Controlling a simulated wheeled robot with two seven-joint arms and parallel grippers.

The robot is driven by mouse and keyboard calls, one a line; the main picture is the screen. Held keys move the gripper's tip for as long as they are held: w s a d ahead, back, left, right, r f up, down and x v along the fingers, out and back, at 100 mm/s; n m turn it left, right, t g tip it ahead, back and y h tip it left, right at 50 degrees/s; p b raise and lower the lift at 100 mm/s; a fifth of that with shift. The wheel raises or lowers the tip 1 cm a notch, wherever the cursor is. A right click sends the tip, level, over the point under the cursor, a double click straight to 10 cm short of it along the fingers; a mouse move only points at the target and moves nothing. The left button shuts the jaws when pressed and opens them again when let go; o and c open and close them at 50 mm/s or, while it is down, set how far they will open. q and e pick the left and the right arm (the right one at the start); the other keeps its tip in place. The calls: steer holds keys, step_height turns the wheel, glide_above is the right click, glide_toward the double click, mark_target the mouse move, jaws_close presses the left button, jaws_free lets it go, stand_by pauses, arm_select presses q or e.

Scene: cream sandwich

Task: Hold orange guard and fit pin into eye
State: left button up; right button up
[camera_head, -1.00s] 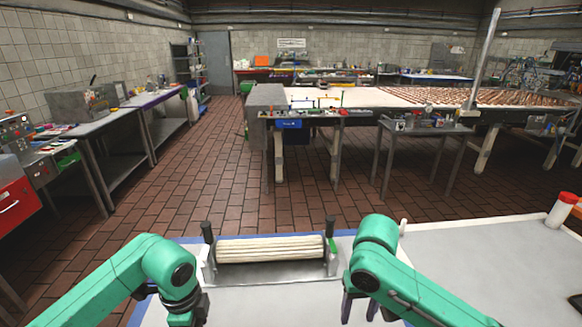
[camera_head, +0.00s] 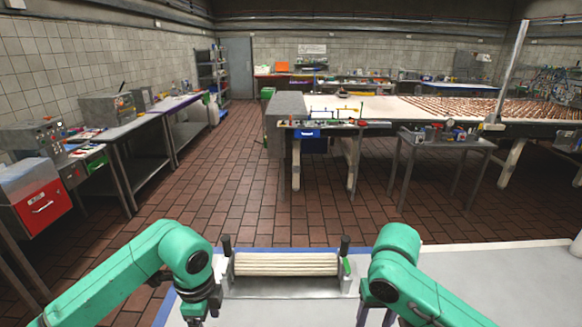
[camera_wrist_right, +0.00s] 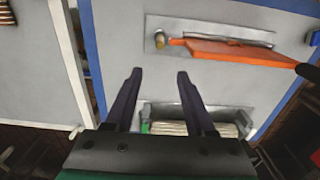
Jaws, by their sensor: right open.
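The orange guard (camera_wrist_right: 240,52) is a long flat bar on a metal plate (camera_wrist_right: 155,22) in the right wrist view. A small brass-coloured knob (camera_wrist_right: 160,40) is at its left end; whether this is the pin or eye I cannot tell. My right gripper (camera_wrist_right: 157,76) is open and empty, its fingers short of the guard; in the head view (camera_head: 376,314) it points down. My left gripper (camera_head: 203,308) is low in the head view, its fingertips too unclear to judge. The guard is not visible in the head view.
A pale bench top (camera_head: 490,285) is clear on the right.

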arm_select(q)
steer(key=o, duration=0.4)
steer(key=shift+f, duration=0.1)
steer(key=shift+c, duration=0.2)
